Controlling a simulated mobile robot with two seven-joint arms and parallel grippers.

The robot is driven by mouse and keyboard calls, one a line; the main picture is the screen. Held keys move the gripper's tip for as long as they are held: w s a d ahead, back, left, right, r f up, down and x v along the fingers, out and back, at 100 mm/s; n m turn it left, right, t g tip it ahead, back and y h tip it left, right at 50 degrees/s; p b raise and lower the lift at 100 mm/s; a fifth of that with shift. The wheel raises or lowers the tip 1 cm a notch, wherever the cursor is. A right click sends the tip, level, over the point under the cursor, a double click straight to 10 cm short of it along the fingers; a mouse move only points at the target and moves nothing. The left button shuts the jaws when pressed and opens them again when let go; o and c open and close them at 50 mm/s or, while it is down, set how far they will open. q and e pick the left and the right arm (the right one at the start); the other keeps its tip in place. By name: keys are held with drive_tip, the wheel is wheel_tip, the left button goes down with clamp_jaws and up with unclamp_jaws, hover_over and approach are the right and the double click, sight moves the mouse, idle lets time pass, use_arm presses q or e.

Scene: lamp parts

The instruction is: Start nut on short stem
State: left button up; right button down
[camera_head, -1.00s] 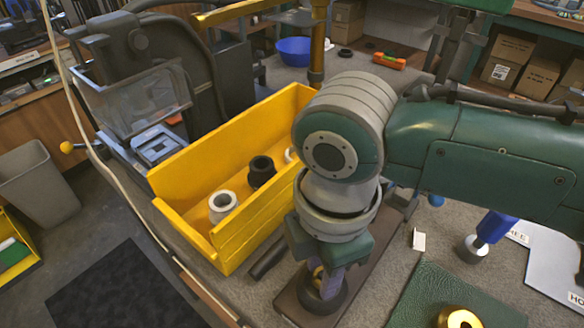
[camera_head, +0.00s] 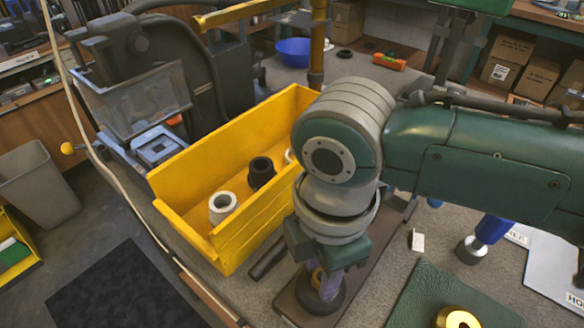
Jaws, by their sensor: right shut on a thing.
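My right gripper (camera_head: 326,283) points down above a brown board and is shut on a small brass-coloured piece (camera_head: 316,278), apparently the nut; the fingers and wrist mostly hide it. A round dark base (camera_head: 322,302) sits on the board directly below and around the fingertips. I cannot make out the short stem, nor tell whether the nut touches it. My left gripper is not in view.
A yellow bin (camera_head: 232,232) holds a white collar (camera_head: 222,207) and a black one (camera_head: 261,173). A dark rod (camera_head: 267,257) lies beside it. A green mat (camera_head: 415,300) with a gold part (camera_head: 458,318) lies at front right. A blue-handled tool (camera_head: 490,230) stands farther right.

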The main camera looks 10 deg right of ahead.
drive_tip(key=shift+d+f+m+p, duration=0.1)
drive_tip(key=shift+m+p, duration=0.3)
drive_tip(key=shift+m, duration=0.2)
drive_tip(key=m+p, duration=0.1)
drive_tip(key=m, duration=0.2)
drive_tip(key=shift+m+p, duration=0.35)
drive_tip(key=shift+m, duration=0.05)
drive_tip(key=shift+f+m, duration=0.1)
drive_tip(key=shift+m, duration=0.9)
drive_tip(key=shift+p, duration=0.3)
